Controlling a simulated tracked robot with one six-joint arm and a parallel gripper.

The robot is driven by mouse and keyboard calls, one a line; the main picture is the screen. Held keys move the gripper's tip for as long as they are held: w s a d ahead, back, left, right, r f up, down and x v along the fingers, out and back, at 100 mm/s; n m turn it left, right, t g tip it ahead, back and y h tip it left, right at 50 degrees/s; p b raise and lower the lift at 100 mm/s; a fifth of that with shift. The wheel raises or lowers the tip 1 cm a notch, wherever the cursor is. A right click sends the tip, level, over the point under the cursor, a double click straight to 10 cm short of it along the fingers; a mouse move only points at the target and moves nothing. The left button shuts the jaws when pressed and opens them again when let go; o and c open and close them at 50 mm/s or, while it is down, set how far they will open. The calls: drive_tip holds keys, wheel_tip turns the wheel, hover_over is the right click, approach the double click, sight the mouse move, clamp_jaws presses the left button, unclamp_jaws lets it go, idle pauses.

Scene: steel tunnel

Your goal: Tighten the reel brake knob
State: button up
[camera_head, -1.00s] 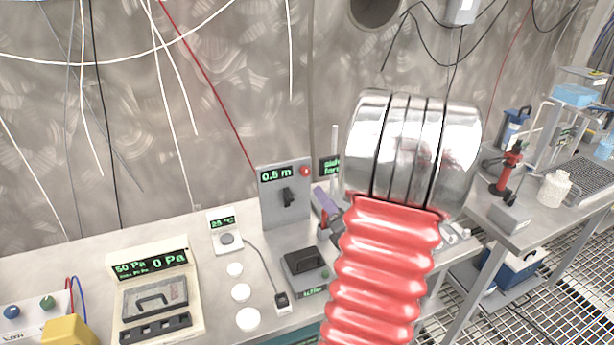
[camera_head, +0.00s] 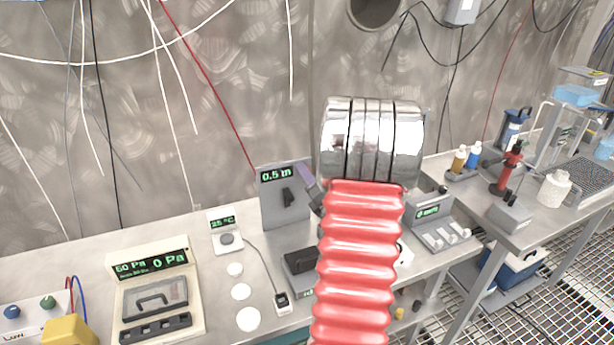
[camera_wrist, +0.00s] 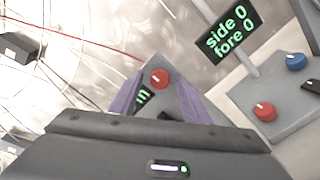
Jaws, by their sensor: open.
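The grey reel panel (camera_head: 272,209) stands upright on the bench, with a green length readout and a black crank on its face. A red knob (camera_wrist: 159,78) sits on this panel in the wrist view and looks like the brake knob. In the head view the knob is hidden behind my gripper (camera_head: 310,185). My gripper also shows in the wrist view (camera_wrist: 160,88), its two purple fingers apart on either side of the knob. Nothing is held. I cannot tell whether a finger touches the knob.
A second panel (camera_wrist: 290,122) with red and blue knobs stands to the right in the wrist view, under a side/fore display (camera_wrist: 233,32). A pressure meter (camera_head: 155,290) and white discs (camera_head: 241,292) lie left on the bench. Cables hang along the wall.

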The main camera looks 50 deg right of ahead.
drive_tip(key=shift+w+d, duration=0.25)
drive_tip(key=shift+w, duration=0.2)
drive_tip(key=shift+a, duration=0.1)
drive_tip(key=c, duration=1)
